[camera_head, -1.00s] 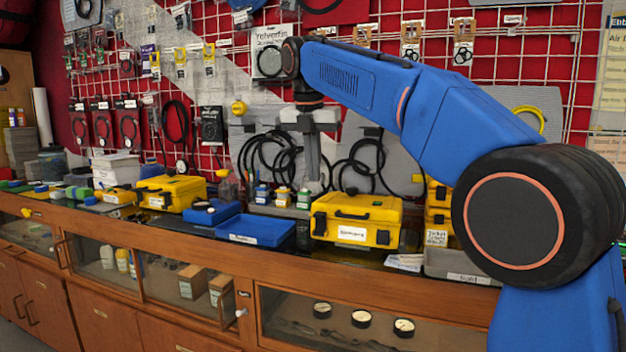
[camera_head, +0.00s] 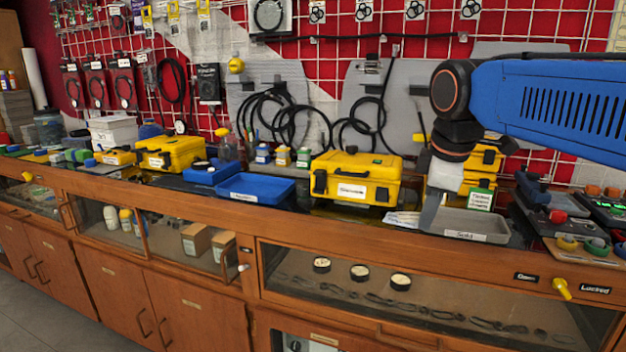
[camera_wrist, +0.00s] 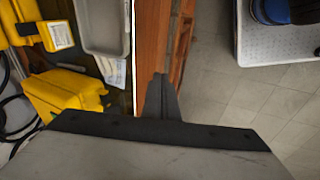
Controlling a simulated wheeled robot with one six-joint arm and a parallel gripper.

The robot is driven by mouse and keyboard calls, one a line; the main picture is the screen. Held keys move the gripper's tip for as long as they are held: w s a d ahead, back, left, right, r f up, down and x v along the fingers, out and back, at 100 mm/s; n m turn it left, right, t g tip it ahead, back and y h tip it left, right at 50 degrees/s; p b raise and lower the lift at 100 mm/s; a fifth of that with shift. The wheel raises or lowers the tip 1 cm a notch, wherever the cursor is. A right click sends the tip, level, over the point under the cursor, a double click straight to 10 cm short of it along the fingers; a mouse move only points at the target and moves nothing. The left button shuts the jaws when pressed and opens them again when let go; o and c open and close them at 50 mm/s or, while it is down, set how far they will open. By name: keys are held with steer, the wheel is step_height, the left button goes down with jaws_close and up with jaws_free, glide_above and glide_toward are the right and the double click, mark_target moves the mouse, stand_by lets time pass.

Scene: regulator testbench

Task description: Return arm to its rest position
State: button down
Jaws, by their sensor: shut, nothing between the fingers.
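My gripper (camera_head: 433,210) hangs pointing down at the right of the counter in the head view, in front of the grey tray (camera_head: 478,226). My blue arm reaches in from the right edge. In the wrist view my gripper (camera_wrist: 161,92) shows as one narrow dark piece with its fingers together, over the counter's front edge. It is shut and empty. The grey tray (camera_wrist: 104,50) lies to its upper left there.
A yellow case (camera_head: 357,178) and a blue tray (camera_head: 257,189) stand on the wooden counter left of my gripper. Knobs and small devices (camera_head: 567,243) stand at the right. In the wrist view, open floor (camera_wrist: 215,80) lies right of the counter, with a pale platform (camera_wrist: 275,40) beyond.

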steer(key=s+d+f+m, duration=0.3)
steer(key=s+f+m, duration=0.3)
steer(key=s+f, duration=0.2)
steer(key=s+d+f+m+t, duration=0.1)
steer(key=s+d+f+m, duration=0.2)
steer(key=s+f+m, duration=0.4)
step_height(320, 180, down, 5)
steer(key=shift+s+d+f, duration=0.2)
steer(key=shift+s+d, duration=0.2)
steer(key=shift+s, duration=0.55)
steer(key=shift+r, duration=0.1)
